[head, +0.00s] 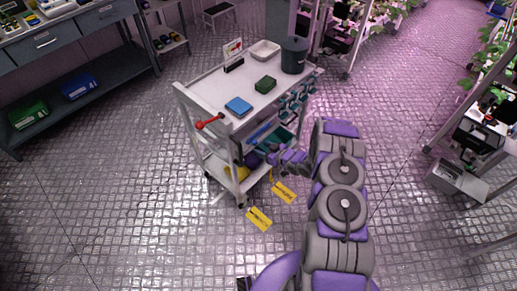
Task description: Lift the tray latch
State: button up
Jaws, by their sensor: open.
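A white wheeled cart (252,86) stands in the middle of the head view. A red lever-like part (209,121) with a dark red end sits at its near left corner. I cannot tell whether this is the tray latch; no other latch is clear. My purple and grey gripper (278,156) is low at the cart's near right side, beside the lower shelf level and right of and below the red part. It is open, and I see nothing held in it. The fingertips are small, and I cannot tell whether they touch the cart.
A workbench (60,52) stands left, plant racks right.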

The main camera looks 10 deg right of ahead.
jog(key=shift+x, duration=1.5)
jog(key=shift+w, duration=0.1)
grip_shut()
jog(key=shift+d, duration=0.1)
